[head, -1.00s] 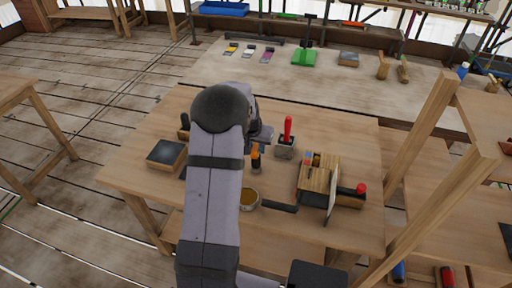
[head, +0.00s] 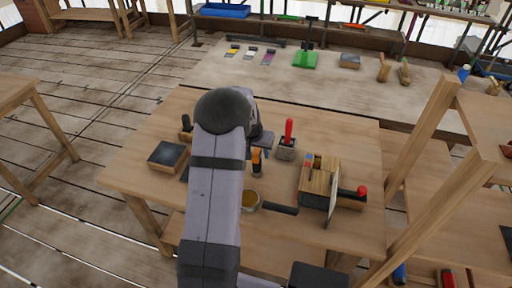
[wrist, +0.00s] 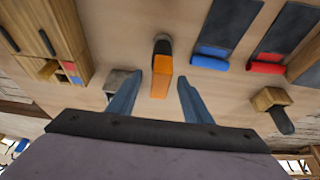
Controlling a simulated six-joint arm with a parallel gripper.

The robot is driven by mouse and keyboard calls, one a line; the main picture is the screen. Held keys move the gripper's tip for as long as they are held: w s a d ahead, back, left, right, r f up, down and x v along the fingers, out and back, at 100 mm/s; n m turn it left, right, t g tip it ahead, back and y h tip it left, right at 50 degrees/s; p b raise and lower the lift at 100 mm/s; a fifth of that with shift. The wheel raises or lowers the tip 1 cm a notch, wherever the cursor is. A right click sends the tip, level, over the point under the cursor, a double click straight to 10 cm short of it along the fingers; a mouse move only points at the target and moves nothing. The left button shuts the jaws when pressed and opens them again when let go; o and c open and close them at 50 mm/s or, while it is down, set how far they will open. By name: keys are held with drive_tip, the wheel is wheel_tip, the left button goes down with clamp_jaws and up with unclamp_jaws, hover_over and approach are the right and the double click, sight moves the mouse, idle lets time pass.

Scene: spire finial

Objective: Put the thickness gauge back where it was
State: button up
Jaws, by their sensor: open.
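An orange and black tool (head: 257,164) is on the wooden table just beside my gripper; it may be the thickness gauge, but I cannot be sure. In the wrist view its orange part (wrist: 161,82) lies between and slightly beyond my fingers, with the black end farther off. My gripper (wrist: 158,100) is open and empty, its two blue-grey fingers apart on either side of the tool's line. In the head view my gripper (head: 262,150) is mostly hidden behind my arm.
A grey block with a red handle (head: 288,140) stands close by. A slotted wooden block (head: 318,182) is to the right. In the wrist view, dark plates with blue (wrist: 210,60) and red (wrist: 266,66) edges lie beside a dark-handled wooden block (wrist: 270,100).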

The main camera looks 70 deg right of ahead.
drive_tip(key=b+v, duration=0.3)
drive_tip(key=v, duration=0.9)
drive_tip(key=w+a+f+n+t+y, duration=0.2)
drive_tip(key=w+a+n, duration=0.6)
drive_tip(key=w+a, duration=1.35)
drive_tip(key=s+a+f+n, duration=0.2)
drive_tip(key=a+n, duration=0.1)
drive_tip(key=a, duration=0.6)
drive_tip(key=s+a+f+n+g+y, duration=0.1)
drive_tip(key=s+a+n, duration=0.2)
drive_tip(key=a, duration=0.7)
drive_tip(key=s+a+f+n+g+y, duration=0.1)
drive_tip(key=a+n, duration=0.3)
drive_tip(key=a, duration=0.6)
drive_tip(key=shift+s+f, duration=0.7)
drive_tip(key=shift+f, duration=0.1)
